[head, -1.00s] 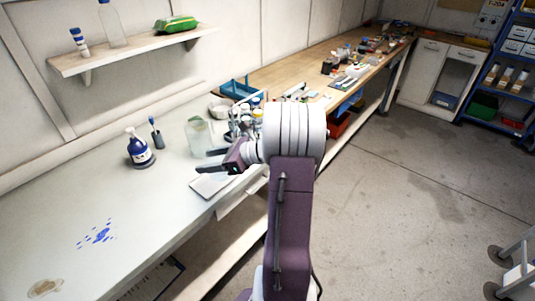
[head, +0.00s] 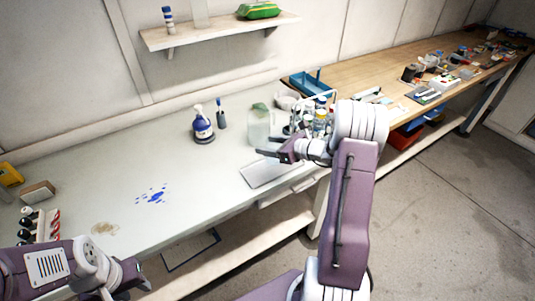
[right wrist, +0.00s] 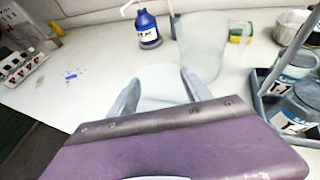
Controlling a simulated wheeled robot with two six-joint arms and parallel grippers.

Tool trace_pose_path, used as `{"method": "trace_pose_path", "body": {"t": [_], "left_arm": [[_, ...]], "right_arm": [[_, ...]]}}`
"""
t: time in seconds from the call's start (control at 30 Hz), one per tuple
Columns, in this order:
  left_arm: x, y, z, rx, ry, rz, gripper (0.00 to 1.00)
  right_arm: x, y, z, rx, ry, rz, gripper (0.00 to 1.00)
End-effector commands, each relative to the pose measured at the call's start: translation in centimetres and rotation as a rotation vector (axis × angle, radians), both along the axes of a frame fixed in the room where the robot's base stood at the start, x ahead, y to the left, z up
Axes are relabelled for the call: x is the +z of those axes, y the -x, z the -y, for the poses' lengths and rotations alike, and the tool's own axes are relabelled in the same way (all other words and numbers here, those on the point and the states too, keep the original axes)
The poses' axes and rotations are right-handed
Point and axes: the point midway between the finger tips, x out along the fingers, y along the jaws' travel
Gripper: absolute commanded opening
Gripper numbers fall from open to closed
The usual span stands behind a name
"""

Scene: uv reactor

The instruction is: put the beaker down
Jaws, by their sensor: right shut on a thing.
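My right gripper (head: 270,151) is low over the right part of the white bench. In the right wrist view its two fingers (right wrist: 160,88) stand on either side of a pale, translucent rounded body, which I take to be the held beaker. A clear glass vessel (head: 262,128) stands by the gripper in the head view. A clear upright vessel also shows beyond the fingers in the right wrist view (right wrist: 203,48). I cannot tell how close the beaker's base is to the bench. My left gripper (head: 130,277) is at the lower left, its fingers unclear.
A flat grey-white pad (head: 270,170) lies on the bench below the gripper. A blue wash bottle (head: 202,128) stands to the left. A rack of bottles (head: 318,120) is close on the right. A green-yellow sponge (right wrist: 240,32) lies behind.

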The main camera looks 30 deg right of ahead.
Motion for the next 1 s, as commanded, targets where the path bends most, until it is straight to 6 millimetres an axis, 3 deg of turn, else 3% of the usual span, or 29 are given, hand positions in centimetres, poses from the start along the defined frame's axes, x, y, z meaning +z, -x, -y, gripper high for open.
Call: {"method": "trace_pose_path", "body": {"t": [0.23,0.5,0.87,0.9,0.97,1.0], "left_arm": [[0.1,0.0,0.0,0.000,0.000,0.000,0.36],[0.3,0.0,0.0,0.000,0.000,0.000,0.36],[-0.3,0.0,0.0,0.000,0.000,0.000,0.36],[-0.1,0.0,0.0,0.000,0.000,0.000,0.36],[-0.1,0.0,0.0,0.000,0.000,0.000,0.36],[-0.1,0.0,0.0,0.000,0.000,0.000,0.36]], "right_arm": [[-0.9,-1.3,-0.3,-0.001,0.000,0.001,0.15],[-4.7,-1.2,-0.3,0.000,-0.001,0.000,0.15],[-5.2,-1.2,-0.3,-0.001,0.000,0.001,0.15],[-5.1,-1.2,-0.3,-0.001,0.000,0.001,0.65],[-5.1,-1.2,-0.3,-0.001,0.000,0.001,0.79],[-5.1,-1.2,-0.3,0.000,0.000,0.001,0.79]]}}
